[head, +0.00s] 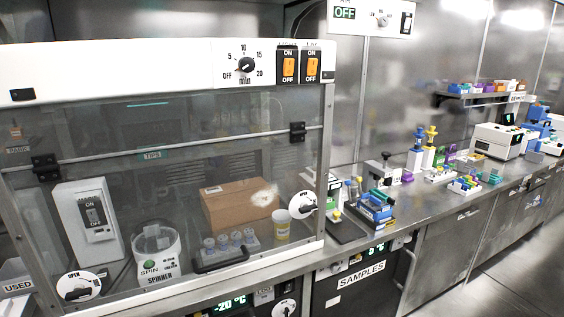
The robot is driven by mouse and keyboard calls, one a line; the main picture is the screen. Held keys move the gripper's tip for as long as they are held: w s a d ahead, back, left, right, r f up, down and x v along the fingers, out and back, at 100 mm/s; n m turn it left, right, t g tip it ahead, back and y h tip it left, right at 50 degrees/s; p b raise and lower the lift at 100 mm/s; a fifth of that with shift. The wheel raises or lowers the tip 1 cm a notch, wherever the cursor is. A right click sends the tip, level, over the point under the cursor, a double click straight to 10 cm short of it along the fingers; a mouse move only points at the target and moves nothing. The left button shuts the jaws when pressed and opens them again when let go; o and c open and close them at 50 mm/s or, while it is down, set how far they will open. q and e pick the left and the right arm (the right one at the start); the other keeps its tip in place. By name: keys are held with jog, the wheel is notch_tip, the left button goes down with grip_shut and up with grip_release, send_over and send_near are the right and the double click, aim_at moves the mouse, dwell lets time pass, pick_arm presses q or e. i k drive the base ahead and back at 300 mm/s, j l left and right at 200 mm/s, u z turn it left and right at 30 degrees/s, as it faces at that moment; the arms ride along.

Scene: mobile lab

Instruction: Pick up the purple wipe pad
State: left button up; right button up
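I cannot make out the purple wipe pad for certain. A small purple item (407,176) lies on the steel counter, right of the black stand. A taller purple item (451,152) stands farther back among bottles and racks. Both are too small to identify. Neither of my grippers shows in the head view.
A glass-fronted cabinet (110,200) fills the left, with a cardboard box (240,204) and a spinner (156,250) inside. A blue rack (375,212) and a white device (497,140) stand on the counter (420,200). A shelf (470,99) hangs above. Floor is clear at lower right.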

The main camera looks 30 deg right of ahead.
aim_at(407, 177)
jog(key=z, duration=1.75)
